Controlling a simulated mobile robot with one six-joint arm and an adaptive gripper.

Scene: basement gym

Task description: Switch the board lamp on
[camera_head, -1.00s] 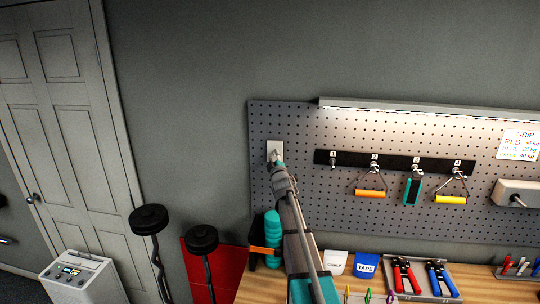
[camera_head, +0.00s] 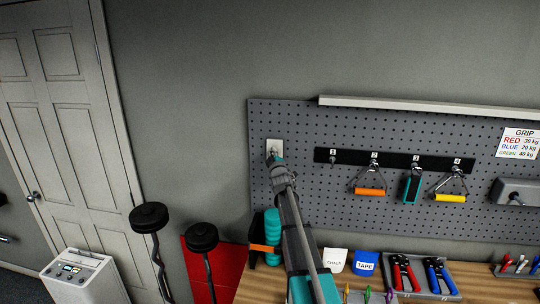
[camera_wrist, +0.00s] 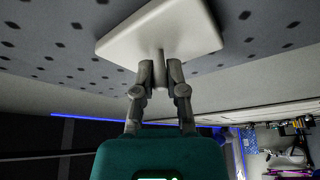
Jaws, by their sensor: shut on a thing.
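The board lamp (camera_head: 430,109) is a long pale bar along the top of the grey pegboard (camera_head: 330,210). It is dark now. A white switch plate (camera_head: 274,144) sits at the pegboard's upper left. In the wrist view the plate (camera_wrist: 130,40) shows from close up, with a short grey lever (camera_wrist: 158,54) standing out from it. My gripper (camera_wrist: 160,72) has its two fingertips closed around the lever's end. In the head view my gripper (camera_head: 275,158) reaches up to the plate's lower part and partly hides the lever.
A black hook rail (camera_head: 345,157) with hanging handles is right of the switch. Below, the wooden bench (camera_head: 258,288) holds a teal roller, chalk and tape boxes, and hand grips. Black-topped bars stand at the lower left. The wall left of the pegboard is bare.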

